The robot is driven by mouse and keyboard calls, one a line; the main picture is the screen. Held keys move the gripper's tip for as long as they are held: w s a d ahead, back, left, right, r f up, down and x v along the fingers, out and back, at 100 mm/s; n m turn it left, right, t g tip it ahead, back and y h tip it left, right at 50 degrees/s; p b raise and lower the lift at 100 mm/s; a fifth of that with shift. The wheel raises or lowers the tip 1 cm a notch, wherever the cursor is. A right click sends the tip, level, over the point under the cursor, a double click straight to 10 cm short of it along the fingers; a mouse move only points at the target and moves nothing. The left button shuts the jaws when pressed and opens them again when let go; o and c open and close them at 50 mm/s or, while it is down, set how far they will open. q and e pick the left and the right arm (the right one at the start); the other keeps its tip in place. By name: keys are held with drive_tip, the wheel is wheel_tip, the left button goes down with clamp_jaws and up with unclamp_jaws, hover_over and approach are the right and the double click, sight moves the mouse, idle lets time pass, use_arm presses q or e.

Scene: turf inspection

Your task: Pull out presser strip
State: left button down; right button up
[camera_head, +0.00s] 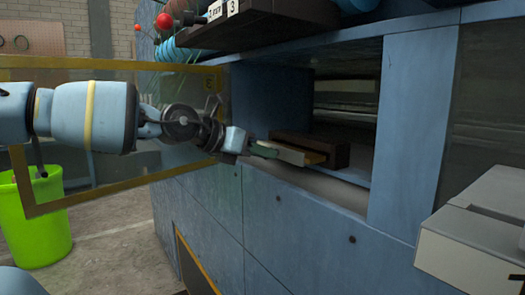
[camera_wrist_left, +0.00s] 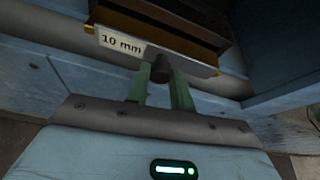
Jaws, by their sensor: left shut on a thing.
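The presser strip (camera_head: 292,154) shows in the head view as a pale front plate with a wooden-yellow edge, at the mouth of an opening in the blue machine. In the left wrist view its white front (camera_wrist_left: 122,43) reads "10 mm" and carries a dark round knob (camera_wrist_left: 160,68). My left gripper (camera_head: 262,150) has its green fingers on both sides of the knob, shut on it; the fingers also show in the left wrist view (camera_wrist_left: 160,88). The strip's rear is hidden in the opening. My right gripper is not in view.
The blue cabinet front (camera_head: 290,215) lies below the opening, and a blue post (camera_head: 415,130) stands to its right. A framed clear door (camera_head: 70,195) stands open at left, near a green bin (camera_head: 40,220). A pale boxy thing (camera_head: 475,235) is at the right edge.

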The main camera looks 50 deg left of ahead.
use_arm(q)
drive_tip(key=shift+s+r, duration=0.2)
drive_tip(key=shift+s, duration=0.05)
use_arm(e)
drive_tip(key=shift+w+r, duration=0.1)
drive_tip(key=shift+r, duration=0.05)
use_arm(q)
drive_tip(key=s+p, duration=0.4)
drive_tip(key=s, duration=0.5)
drive_tip(key=shift+s+a+p, duration=0.3)
drive_tip(key=shift+s+a, duration=0.1)
drive_tip(key=shift+a, duration=0.05)
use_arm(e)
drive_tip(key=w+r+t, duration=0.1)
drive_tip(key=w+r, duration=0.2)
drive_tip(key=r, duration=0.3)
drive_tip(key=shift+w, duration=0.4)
use_arm(q)
drive_tip(key=shift+f, duration=0.15)
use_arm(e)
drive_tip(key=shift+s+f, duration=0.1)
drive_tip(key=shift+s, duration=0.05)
